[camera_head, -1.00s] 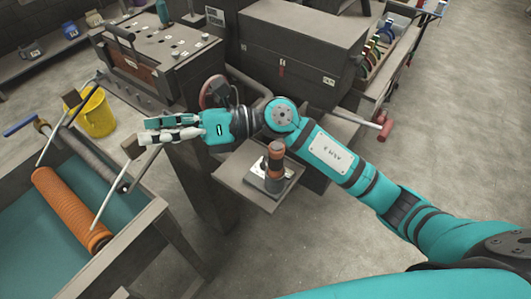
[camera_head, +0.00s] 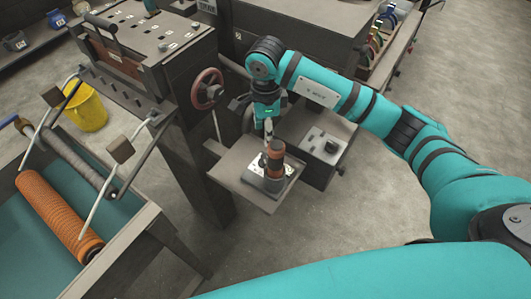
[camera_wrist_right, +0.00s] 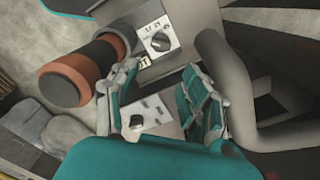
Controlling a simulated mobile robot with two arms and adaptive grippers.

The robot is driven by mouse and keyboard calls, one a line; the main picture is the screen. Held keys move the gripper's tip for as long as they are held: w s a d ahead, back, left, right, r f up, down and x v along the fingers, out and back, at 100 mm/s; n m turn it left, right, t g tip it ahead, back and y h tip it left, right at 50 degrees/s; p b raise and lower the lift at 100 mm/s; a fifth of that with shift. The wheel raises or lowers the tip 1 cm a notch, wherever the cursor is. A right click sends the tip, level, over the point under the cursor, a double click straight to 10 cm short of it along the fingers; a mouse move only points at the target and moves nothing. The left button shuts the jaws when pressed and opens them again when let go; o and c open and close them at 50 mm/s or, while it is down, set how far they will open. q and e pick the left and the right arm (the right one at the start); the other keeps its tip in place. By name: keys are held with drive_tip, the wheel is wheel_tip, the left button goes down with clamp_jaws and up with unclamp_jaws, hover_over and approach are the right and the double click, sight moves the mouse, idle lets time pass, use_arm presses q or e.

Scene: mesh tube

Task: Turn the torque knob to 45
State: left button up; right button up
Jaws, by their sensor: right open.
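In the right wrist view a dark round knob (camera_wrist_right: 160,41) sits on a white marked dial plate, beside a thick orange-and-black cylinder (camera_wrist_right: 80,72). A second panel with a small dark knob (camera_wrist_right: 137,121) shows lower, partly behind the fingers. I cannot read which one is the torque knob. In the head view the cylinder (camera_head: 275,158) stands on a small shelf (camera_head: 235,170). My right gripper (camera_head: 268,128) points down just behind the cylinder; in the wrist view its fingers (camera_wrist_right: 160,78) are apart and empty, short of the dial knob. My left gripper is not in view.
A grey control box (camera_head: 325,142) stands right of the shelf. A red handwheel (camera_head: 207,89) is on the machine to the left. A yellow bucket (camera_head: 88,110) and a trough with an orange mesh roll (camera_head: 55,212) lie farther left. Floor at right is clear.

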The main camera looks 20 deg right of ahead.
sight(266, 158)
wheel_tip(266, 158, down, 11)
drive_tip(key=shift+f+p, duration=0.1)
drive_tip(key=shift+p, duration=0.95)
drive_tip(key=shift+f, duration=0.45)
drive_tip(key=c, duration=0.9)
